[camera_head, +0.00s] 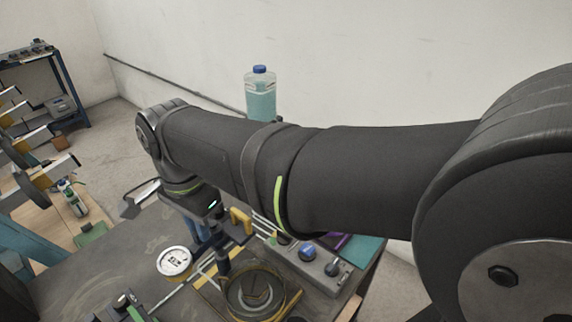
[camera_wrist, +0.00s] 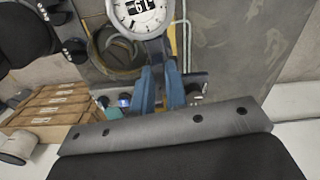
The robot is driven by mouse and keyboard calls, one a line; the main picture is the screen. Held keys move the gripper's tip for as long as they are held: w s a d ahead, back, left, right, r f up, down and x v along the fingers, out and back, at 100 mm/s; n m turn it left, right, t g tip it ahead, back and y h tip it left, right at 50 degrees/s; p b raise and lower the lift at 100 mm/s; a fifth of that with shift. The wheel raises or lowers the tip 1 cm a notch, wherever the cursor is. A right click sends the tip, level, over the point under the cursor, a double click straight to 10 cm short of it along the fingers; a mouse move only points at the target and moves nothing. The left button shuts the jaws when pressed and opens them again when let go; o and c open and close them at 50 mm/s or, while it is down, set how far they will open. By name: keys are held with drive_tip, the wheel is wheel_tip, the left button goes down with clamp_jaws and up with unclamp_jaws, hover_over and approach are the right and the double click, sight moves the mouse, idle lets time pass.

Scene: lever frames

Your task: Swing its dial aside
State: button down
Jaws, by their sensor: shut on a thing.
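The dial (camera_head: 174,261) is a round white gauge with dark markings, low on the left of the bench in the head view. It also shows at the top of the wrist view (camera_wrist: 141,14), cut off by the frame edge. My gripper (camera_wrist: 160,62) has blue fingers shut close together at the dial's grey lower edge, seemingly on its mount. The exact contact is hard to make out. In the head view my gripper (camera_head: 203,240) is just right of the dial, partly hidden by my arm.
A round ringed fixture (camera_head: 252,292) with a yellow-edged base stands right of the dial. A bottle (camera_head: 260,95) shows beyond my arm.

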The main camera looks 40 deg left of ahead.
drive_tip(key=shift+a+r+m, duration=0.1)
drive_tip(key=shift+a+m, duration=0.1)
drive_tip(key=shift+m, duration=0.2)
drive_tip(key=c, duration=1.4)
unclamp_jaws()
drive_tip(key=shift+c, duration=0.2)
wheel_tip(320, 180, up, 17)
drive_tip(key=shift+r, duration=0.2)
drive_tip(key=shift+f, duration=0.15)
wheel_tip(320, 180, down, 17)
drive_tip(key=shift+f, duration=0.15)
idle(0.3)
